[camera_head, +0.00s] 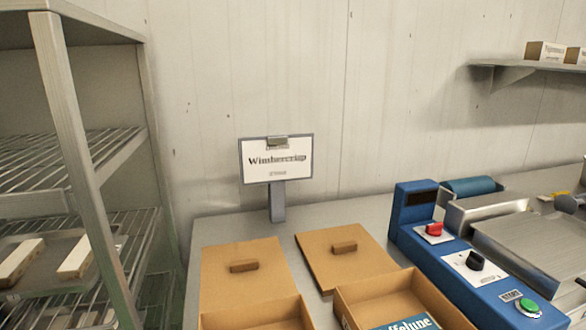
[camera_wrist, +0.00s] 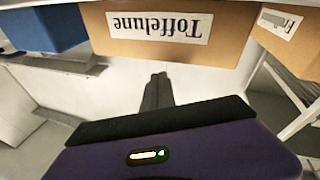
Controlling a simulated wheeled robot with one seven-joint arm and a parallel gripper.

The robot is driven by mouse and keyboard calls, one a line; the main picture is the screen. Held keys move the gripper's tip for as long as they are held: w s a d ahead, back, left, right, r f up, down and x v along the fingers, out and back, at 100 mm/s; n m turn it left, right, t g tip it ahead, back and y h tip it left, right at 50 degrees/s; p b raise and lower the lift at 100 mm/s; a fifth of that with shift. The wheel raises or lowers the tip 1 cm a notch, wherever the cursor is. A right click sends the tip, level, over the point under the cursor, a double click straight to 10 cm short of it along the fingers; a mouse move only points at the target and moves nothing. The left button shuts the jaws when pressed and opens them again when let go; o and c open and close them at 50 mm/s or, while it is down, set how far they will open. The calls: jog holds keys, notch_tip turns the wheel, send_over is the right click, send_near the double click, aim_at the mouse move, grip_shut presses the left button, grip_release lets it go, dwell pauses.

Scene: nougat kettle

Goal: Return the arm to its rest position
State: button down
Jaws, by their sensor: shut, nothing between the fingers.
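My gripper (camera_wrist: 156,92) shows in the wrist view as two dark fingers pressed together, shut with nothing between them. The fingers point toward a pale surface, apart from the boxes near the top of the picture. The purple housing with a small lit display at the bottom of the wrist view looks like my own wrist. Neither my arm nor my gripper shows in the head view, so the arm's overall pose is hidden.
An open cardboard box (camera_head: 440,304), labelled "Toffelune", stands on the counter; its front (camera_wrist: 225,45) shows upside down in the wrist view. Another box (camera_head: 290,312) and two brown lids (camera_head: 228,285) (camera_head: 335,275) lie beside it. A blue machine (camera_head: 410,237) is right, a sign (camera_head: 276,160) behind, wire shelving (camera_head: 75,160) left.

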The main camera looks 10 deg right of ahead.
jog(key=s+a+f+g+y+p, duration=0.1)
jog(key=s+a+f, duration=0.1)
jog(key=s, duration=0.5)
jog(key=s+a+f+g+y+p, duration=0.1)
jog(key=s+a+f+g, duration=0.1)
jog(key=s, duration=0.5)
jog(key=s+a+f+g+y+p, duration=0.1)
jog(key=s+a+f+g, duration=0.1)
jog(key=s, duration=0.6)
jog(key=a+f, duration=0.1)
jog(key=a, duration=0.1)
jog(key=shift+a+f+y, duration=0.35)
jog(key=shift+y, duration=0.05)
